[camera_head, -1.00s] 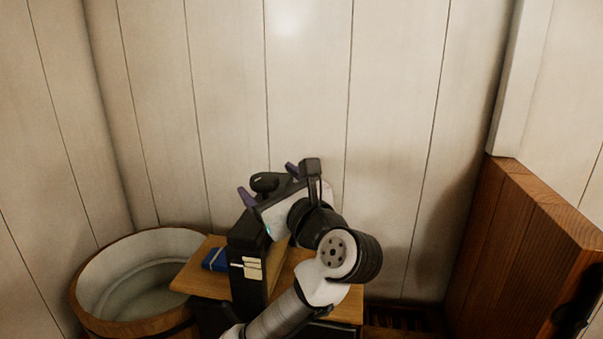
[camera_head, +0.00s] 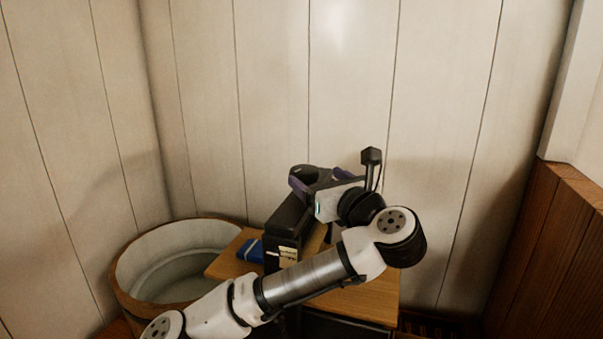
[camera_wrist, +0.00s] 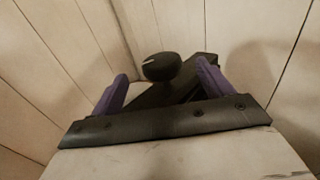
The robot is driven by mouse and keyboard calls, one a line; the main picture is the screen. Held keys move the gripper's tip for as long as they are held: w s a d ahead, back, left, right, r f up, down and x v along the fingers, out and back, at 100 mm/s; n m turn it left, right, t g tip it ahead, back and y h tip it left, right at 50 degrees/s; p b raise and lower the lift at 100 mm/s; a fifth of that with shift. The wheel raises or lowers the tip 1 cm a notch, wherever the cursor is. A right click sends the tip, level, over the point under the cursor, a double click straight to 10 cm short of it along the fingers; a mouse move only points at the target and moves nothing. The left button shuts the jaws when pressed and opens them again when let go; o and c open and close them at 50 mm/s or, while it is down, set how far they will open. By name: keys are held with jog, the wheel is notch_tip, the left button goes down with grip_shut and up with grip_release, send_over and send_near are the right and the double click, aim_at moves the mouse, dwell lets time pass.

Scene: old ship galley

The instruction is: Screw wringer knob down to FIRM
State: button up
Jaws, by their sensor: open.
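The wringer (camera_head: 285,225) is a narrow black frame with cream labels on its front, standing on a small wooden table. Its dark round knob (camera_head: 308,171) is on top. In the wrist view the knob (camera_wrist: 162,66) shows a short white mark on its upper face. My gripper (camera_head: 318,178) has purple fingers and is open at the knob's height. In the wrist view the knob appears between the two fingers, with a gap on each side. I cannot tell whether it lies fully between the fingertips. My gripper hides part of the wringer's top in the head view.
A round wooden tub (camera_head: 128,275) stands left of the table (camera_head: 365,302). A blue object (camera_head: 250,250) lies on the table beside the wringer. Pale plank walls rise close behind. A brown wooden partition (camera_head: 540,255) is at the right.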

aim_at(301, 166)
jog(key=p+x, duration=0.2)
jog(key=x, duration=0.4)
jog(key=shift+w+a+r, duration=0.15)
jog(key=shift+w+r, duration=0.05)
jog(key=shift+w, duration=0.1)
jog(key=shift+p+x, duration=0.3)
jog(key=shift+x, duration=0.45)
jog(key=shift+f, duration=0.1)
jog(key=c, duration=1)
